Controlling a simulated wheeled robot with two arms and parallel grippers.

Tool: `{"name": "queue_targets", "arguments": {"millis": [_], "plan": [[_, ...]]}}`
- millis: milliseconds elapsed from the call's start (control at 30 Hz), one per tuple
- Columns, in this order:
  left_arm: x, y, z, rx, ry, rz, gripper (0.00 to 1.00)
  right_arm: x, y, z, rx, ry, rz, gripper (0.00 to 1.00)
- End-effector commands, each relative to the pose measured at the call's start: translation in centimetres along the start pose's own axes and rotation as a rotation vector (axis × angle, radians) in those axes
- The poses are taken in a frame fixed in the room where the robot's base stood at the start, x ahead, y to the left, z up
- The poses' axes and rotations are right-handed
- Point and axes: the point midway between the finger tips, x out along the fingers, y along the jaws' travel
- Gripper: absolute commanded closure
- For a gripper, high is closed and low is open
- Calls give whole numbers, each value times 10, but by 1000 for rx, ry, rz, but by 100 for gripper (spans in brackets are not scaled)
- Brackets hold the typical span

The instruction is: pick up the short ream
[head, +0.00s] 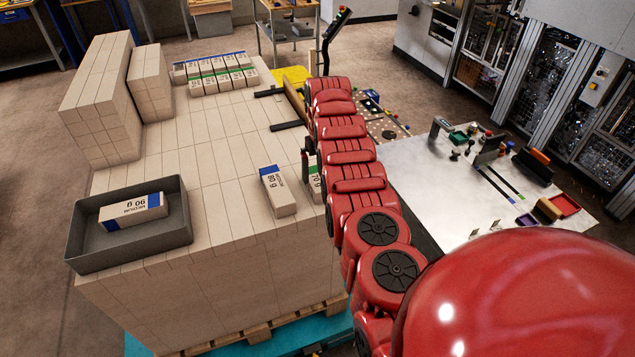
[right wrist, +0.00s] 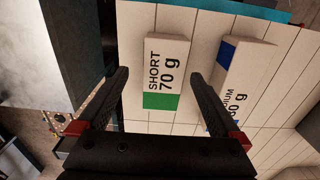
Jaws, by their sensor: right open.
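The short ream (right wrist: 168,62), white with a green end band and "SHORT 70 g", lies flat on the stack of reams. In the head view the short ream (head: 315,184) is mostly hidden behind my right arm. My right gripper (right wrist: 158,76) is open and empty. Its two dark fingers show on either side of the short ream in the right wrist view; whether they are level with it or above it I cannot tell. My left gripper is not in view.
A blue-banded medium ream (head: 278,191) lies just left of the short ream in the head view. A grey tray (head: 130,249) holds another blue-banded ream (head: 132,211). Taller stacks (head: 100,98) and a row of banded reams (head: 215,75) stand farther back. The stack's middle is clear.

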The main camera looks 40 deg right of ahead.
Motion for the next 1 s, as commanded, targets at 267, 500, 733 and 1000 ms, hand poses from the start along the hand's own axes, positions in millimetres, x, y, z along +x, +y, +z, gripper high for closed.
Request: {"name": "queue_targets", "arguments": {"millis": [267,500,733,1000], "plan": [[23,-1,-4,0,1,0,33,29,-5,7,1,-10,-3,0],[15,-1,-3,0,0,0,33,47,-5,4,0,-2,-1,0],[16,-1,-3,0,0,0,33,47,-5,4,0,-1,0,4],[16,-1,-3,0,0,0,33,47,-5,4,0,-2,0,52]]}}
